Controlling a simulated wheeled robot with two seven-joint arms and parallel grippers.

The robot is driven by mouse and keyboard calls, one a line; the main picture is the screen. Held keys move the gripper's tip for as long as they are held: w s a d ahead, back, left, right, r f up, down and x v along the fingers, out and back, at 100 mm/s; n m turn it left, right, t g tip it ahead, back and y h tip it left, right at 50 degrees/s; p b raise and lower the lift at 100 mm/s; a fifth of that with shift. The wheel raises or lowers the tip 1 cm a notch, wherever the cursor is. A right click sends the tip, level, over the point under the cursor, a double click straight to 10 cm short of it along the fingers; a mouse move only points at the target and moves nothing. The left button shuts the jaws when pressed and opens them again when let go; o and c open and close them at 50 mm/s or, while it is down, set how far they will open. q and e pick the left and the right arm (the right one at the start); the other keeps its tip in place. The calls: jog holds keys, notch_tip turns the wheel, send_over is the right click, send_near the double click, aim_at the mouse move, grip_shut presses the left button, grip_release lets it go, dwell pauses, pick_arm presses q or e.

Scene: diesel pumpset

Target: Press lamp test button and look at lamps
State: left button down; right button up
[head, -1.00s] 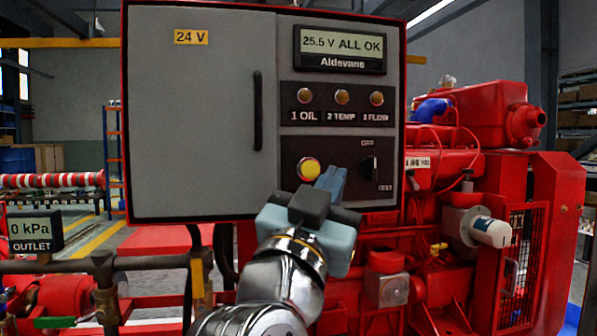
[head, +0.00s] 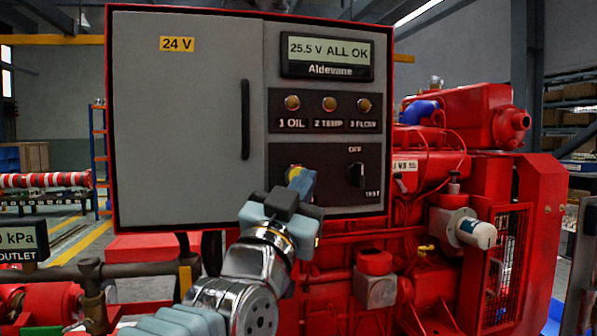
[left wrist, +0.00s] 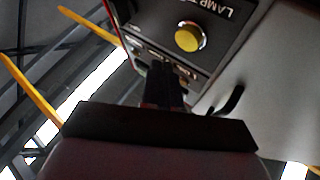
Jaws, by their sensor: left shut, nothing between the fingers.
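The red-edged grey control cabinet (head: 190,120) faces me in the head view. Its yellow lamp test button (left wrist: 188,38) shows clearly in the left wrist view; in the head view my fingertips mostly cover it. My left gripper (head: 302,181) is shut and empty, its blue tips in front of the button. In the left wrist view its dark fingers (left wrist: 162,85) point towards the panel, beside the button in the picture; I cannot tell whether they touch it. The lamps 1 OIL (head: 292,103), 2 TEMP (head: 329,104) and 3 FLOW (head: 364,105) look dull amber. My right gripper is out of view.
A display (head: 327,55) reads "25.5 V ALL OK". A black rotary switch (head: 356,174) sits right of the button. A black door handle (head: 245,120) is to the left. The red engine (head: 455,115) stands behind, to the right. Pipes (head: 140,268) run below the cabinet.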

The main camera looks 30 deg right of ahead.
pick_arm(q)
jog(key=shift+w+d, duration=0.25)
jog(key=shift+w, duration=0.7)
dwell(1.4)
jog(key=shift+w+d, duration=0.1)
jog(key=shift+w, duration=0.3)
jog(key=shift+w, duration=0.4)
dwell(0.5)
jog(key=shift+s, duration=0.1)
jog(key=shift+s+b, duration=0.55)
jog(key=shift+s, duration=0.15)
jog(key=shift+s, duration=0.1)
